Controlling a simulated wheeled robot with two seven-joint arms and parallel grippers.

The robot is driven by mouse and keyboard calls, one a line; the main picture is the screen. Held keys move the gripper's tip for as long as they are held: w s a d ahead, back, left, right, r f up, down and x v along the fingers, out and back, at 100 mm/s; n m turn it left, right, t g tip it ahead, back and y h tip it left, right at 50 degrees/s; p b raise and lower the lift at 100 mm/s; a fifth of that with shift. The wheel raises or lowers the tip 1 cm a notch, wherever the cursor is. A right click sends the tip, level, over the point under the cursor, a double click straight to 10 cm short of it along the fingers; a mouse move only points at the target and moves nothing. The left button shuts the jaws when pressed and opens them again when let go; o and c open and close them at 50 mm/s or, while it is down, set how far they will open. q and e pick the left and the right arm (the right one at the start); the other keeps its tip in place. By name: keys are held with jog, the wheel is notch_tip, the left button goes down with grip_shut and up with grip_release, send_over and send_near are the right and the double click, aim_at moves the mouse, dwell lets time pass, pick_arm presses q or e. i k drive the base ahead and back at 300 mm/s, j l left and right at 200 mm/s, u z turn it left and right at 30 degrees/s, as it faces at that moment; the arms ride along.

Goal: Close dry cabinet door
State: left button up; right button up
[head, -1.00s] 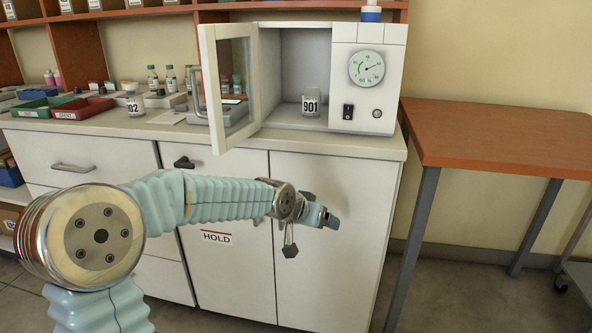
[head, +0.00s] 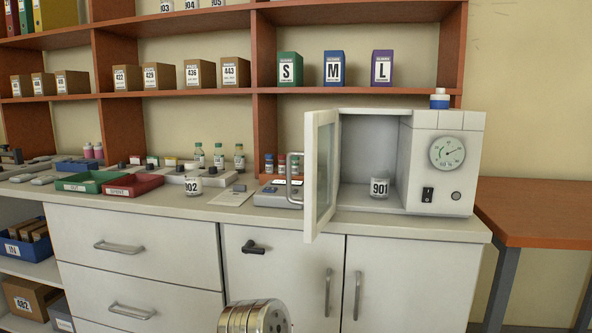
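The dry cabinet (head: 437,176) is a white box with a dial and a black switch, standing at the right end of the counter. Its door (head: 313,190), with a window and a grey handle (head: 291,181), is hinged at the left of the opening and stands wide open, pointing out toward me. A container labelled 901 (head: 379,187) sits inside on the cabinet floor. Part of my arm shows at the bottom edge, below the counter. Neither gripper is in view.
A container labelled 902 (head: 193,186), a grey device (head: 272,197), a green tray (head: 88,182) and a red tray (head: 133,185) stand left of the door. An orange-topped table (head: 535,212) is at the right.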

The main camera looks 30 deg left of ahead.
aim_at(313, 224)
jog(key=j+z, duration=0.15)
jog(key=j, duration=0.6)
jog(key=j+z, duration=0.1)
jog(key=j, duration=0.65)
jog(key=k+j+z, duration=0.15)
jog(key=j, duration=0.55)
jog(key=k+l, duration=0.1)
jog(key=i+j, duration=0.1)
